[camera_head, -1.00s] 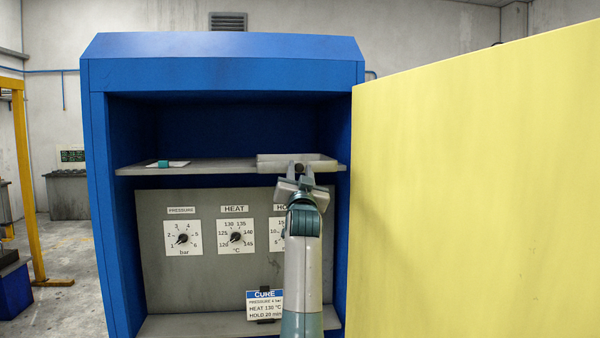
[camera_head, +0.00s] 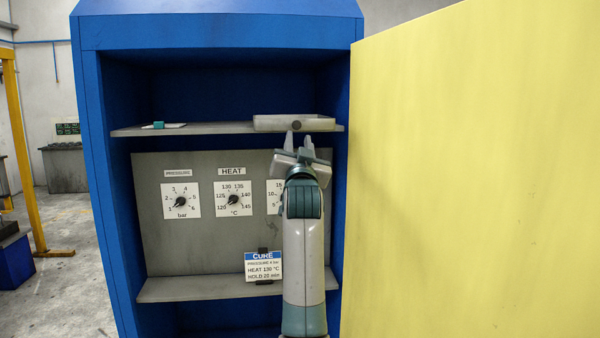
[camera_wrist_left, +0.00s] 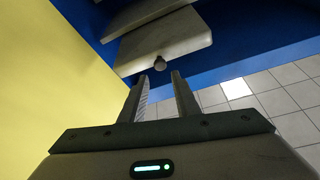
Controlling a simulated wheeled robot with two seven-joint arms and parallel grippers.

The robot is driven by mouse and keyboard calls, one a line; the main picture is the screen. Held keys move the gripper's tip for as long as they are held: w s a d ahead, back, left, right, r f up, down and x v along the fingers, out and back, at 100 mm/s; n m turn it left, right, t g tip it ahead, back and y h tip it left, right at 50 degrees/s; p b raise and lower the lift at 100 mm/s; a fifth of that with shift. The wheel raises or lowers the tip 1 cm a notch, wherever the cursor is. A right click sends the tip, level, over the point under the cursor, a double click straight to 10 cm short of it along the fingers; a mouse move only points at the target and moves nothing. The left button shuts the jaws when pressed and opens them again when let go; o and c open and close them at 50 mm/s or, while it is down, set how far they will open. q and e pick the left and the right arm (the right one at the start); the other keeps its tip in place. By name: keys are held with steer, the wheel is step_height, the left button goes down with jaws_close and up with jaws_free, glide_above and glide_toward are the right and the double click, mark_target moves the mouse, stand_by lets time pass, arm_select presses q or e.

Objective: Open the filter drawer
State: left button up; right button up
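The filter drawer (camera_head: 270,124) is a shallow grey tray with a small dark knob (camera_head: 297,125) on its front. It sits at the right end of the cabinet's upper shelf. In the left wrist view the drawer (camera_wrist_left: 175,38) and its round knob (camera_wrist_left: 160,63) show just beyond my fingertips. My left gripper (camera_head: 298,137) is open, with its fingers pointing at the knob from slightly below in the head view. The wrist view shows the left gripper (camera_wrist_left: 162,82) empty, with a gap between its fingers and the knob clear of them. My right gripper is not in view.
The blue cabinet (camera_head: 92,150) surrounds the shelf (camera_head: 215,128). A big yellow door (camera_head: 450,170) stands open close on the right. A white card with a teal item (camera_head: 158,125) lies on the shelf's left. Below are dials (camera_head: 180,201) and a CURE sign (camera_head: 263,267).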

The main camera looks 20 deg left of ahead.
arm_select(q)
steer(key=b+v, duration=0.3)
steer(key=v, duration=0.6)
steer(key=shift+s, duration=0.25)
steer(key=shift+d, duration=0.15)
